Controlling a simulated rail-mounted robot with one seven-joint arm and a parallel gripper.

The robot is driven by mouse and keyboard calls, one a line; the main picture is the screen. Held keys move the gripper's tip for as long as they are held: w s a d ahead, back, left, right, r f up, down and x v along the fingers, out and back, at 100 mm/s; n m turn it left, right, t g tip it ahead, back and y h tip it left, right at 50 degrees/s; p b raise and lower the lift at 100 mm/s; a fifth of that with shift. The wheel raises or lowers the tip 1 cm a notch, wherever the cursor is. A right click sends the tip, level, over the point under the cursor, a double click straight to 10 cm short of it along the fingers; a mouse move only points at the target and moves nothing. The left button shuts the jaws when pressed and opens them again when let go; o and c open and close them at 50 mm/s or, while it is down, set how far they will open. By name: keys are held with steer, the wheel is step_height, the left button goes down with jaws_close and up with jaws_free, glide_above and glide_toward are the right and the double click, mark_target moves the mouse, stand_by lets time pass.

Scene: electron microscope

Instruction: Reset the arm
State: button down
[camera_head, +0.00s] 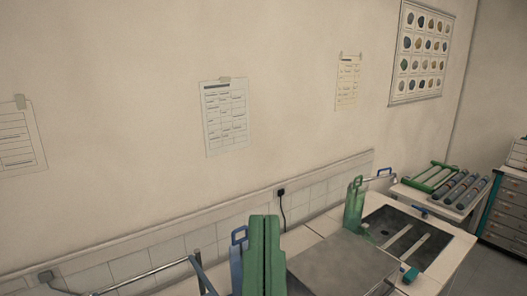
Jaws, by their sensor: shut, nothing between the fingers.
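I cannot make out my gripper or any link of my arm in the head view. The head view looks over a workbench (307,240) toward a plain wall. A tall green upright piece (262,255) stands at the bottom centre, with a blue handle-shaped part (238,240) just left of it. A second green upright piece (355,207) stands farther right on the bench.
A grey flat cover (345,265) and a dark recessed panel (405,237) lie on the right of the bench. Beyond are a rack of cylinders (462,188) and a drawer cabinet (505,215). Metal rails (150,272) are at lower left. Papers (226,115) hang on the wall.

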step_height(320, 180, up, 20)
steer(key=p, duration=1.6)
steer(key=shift+a+r, duration=0.15)
steer(key=shift+r, duration=0.1)
steer(key=c, duration=2.2)
jaws_free()
